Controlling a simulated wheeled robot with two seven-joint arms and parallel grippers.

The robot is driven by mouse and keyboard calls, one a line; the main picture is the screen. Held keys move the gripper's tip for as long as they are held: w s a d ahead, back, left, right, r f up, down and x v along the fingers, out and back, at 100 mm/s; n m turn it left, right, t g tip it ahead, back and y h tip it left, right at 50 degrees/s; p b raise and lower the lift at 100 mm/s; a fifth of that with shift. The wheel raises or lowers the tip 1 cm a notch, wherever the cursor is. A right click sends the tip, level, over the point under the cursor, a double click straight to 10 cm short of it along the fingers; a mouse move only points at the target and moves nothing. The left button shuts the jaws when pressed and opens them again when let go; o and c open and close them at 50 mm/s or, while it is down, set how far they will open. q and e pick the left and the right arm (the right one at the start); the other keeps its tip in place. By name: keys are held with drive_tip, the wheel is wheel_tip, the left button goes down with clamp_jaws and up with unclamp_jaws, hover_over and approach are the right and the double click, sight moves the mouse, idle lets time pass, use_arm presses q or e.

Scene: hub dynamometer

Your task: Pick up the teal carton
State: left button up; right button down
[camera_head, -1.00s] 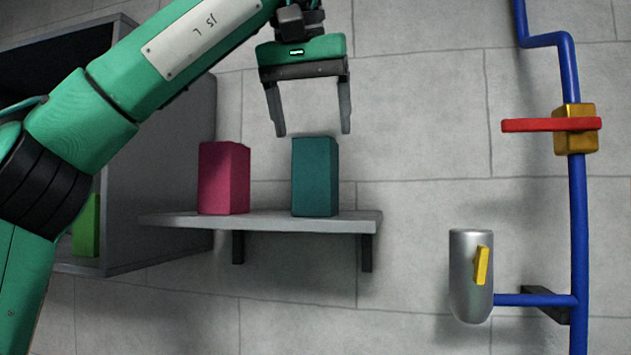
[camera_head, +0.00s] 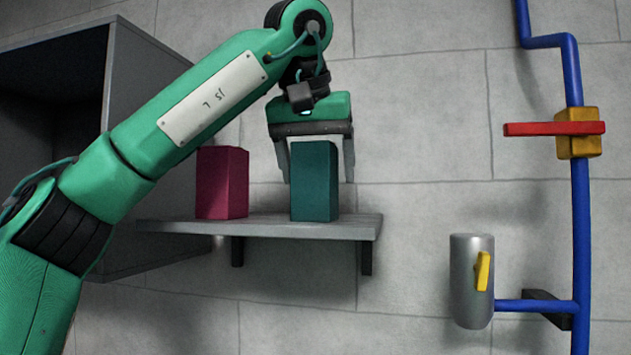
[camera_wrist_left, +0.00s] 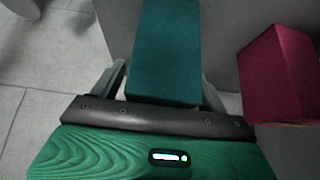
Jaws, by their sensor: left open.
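The teal carton (camera_head: 315,182) stands upright on the grey wall shelf (camera_head: 290,229), near its right end. It also shows in the left wrist view (camera_wrist_left: 166,50), between the fingers. My left gripper (camera_head: 318,180) points down over the carton with its jaws open. One finger is on each side of the carton's upper half, and I see no clear contact. In the head view the carton hides part of the left finger. My right gripper is in neither view.
A magenta carton (camera_head: 222,183) stands left of the teal one on the shelf, with a gap between. A dark open cabinet (camera_head: 125,100) is at the left. At the right are a blue pipe (camera_head: 580,230), a red-handled valve (camera_head: 555,129) and a metal cylinder (camera_head: 471,285).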

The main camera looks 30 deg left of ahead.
use_arm(q)
drive_tip(key=shift+s+d, duration=0.1)
drive_tip(key=c, duration=1.2)
drive_tip(key=shift+o, duration=0.2)
drive_tip(key=shift+r, duration=0.15)
